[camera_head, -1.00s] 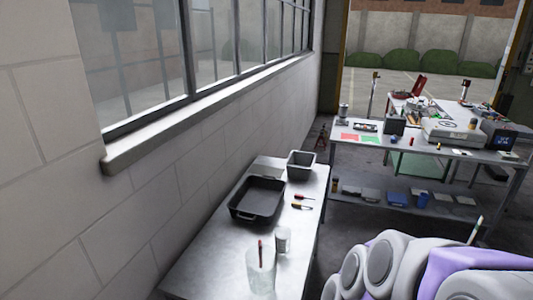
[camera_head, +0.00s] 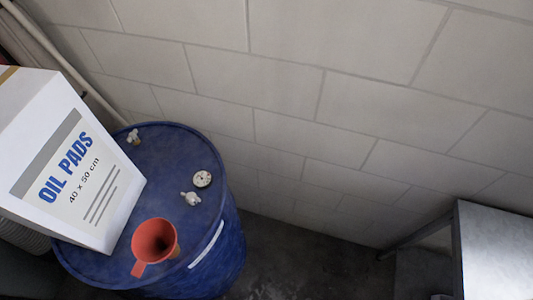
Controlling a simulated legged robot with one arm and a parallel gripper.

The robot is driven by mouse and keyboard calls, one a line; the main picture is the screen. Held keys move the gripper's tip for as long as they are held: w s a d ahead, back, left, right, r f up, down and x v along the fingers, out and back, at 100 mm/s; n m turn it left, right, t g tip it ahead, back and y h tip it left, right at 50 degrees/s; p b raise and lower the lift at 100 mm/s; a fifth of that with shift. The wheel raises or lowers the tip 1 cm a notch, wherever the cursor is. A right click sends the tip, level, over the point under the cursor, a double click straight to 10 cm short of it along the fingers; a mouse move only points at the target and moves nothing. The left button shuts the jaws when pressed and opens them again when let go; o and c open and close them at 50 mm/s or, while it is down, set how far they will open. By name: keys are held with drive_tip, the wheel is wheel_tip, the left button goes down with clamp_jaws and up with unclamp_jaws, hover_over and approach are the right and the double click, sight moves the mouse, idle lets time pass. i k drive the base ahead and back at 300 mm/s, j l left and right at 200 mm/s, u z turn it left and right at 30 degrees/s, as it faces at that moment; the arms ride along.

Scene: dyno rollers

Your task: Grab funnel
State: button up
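The funnel (camera_head: 154,242) is orange-red with a tab handle at its lower left. It sits on top of a blue drum (camera_head: 171,151), near the front edge of the lid, with its wide mouth facing up toward the camera. Its spout is hidden. My gripper is not in view.
A white box (camera_head: 75,165) marked "OIL PADS" stands on the drum, just left of the funnel. Small pale fittings (camera_head: 191,198) and a round cap (camera_head: 202,179) lie on the lid. A block wall (camera_head: 300,100) rises behind. A metal table (camera_head: 498,250) stands at the right.

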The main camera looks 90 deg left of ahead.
sight(143, 248)
drive_tip(key=k+l+u, duration=0.15)
drive_tip(key=u, duration=0.25)
drive_tip(key=k+l+u, duration=0.1)
drive_tip(key=u, duration=3.4)
drive_tip(key=k+j+z, duration=0.3)
drive_tip(key=k+j, duration=0.35)
drive_tip(key=k, duration=0.15)
